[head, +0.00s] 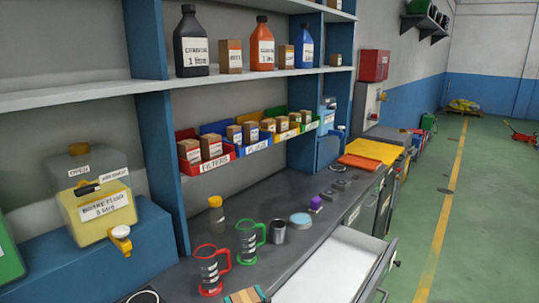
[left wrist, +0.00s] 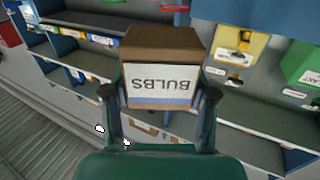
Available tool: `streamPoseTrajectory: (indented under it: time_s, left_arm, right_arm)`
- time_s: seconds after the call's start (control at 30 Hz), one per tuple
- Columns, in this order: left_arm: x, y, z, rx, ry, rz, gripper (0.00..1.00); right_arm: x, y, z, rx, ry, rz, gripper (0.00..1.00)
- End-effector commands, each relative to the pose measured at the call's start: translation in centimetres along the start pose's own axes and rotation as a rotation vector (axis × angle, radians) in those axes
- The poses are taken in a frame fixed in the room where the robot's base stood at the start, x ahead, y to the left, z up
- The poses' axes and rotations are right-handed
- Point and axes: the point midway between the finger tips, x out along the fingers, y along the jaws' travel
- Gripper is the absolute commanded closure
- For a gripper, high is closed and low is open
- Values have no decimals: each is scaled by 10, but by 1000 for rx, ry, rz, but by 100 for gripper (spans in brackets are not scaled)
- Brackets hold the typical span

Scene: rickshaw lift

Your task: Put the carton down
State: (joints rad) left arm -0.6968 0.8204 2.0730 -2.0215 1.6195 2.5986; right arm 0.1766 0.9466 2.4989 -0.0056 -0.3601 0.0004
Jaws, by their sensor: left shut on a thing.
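In the left wrist view, a brown carton (left wrist: 160,45) with a white label reading BULBS sits between the fingers of my left gripper (left wrist: 159,96). The label appears upside down there. The dark fingertips press on the carton's two sides, so the gripper is shut on it. What lies under the carton is hidden. In the head view a small tan and teal thing (head: 246,296) is cut off by the bottom edge; I cannot tell whether it is the held carton. My right gripper is in neither view.
The grey worktop (head: 268,205) holds red (head: 210,270) and green (head: 249,242) jugs, a dark cup (head: 277,232) and a round tin (head: 300,220). A white drawer (head: 330,268) stands open in front. Small cartons fill coloured bins labelled FILTERS (head: 213,164) and others. Bottles line the upper shelf (head: 110,91).

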Motion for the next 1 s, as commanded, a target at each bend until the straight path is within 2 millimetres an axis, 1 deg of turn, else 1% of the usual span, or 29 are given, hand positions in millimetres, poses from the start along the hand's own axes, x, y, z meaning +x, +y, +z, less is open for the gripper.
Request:
streamPoseTrajectory:
  time_s: [0.03,0.1,0.2,0.3,0.43,0.5,1.0]
  left_arm:
    - [-8,-8,18,13,-4,35,78]
    - [-18,-17,35,11,-4,78,78]
    - [-31,-28,51,5,-2,127,78]
    - [-39,-37,58,1,0,156,78]
    - [-44,-43,61,-2,1,173,78]
    - [-44,-42,59,-5,2,174,78]
    - [-44,-41,59,-3,2,173,78]
  right_arm:
    - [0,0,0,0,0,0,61]
    - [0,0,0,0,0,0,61]
    - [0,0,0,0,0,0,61]
    - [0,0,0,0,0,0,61]
    - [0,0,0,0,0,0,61]
    - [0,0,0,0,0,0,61]
    - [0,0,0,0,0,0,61]
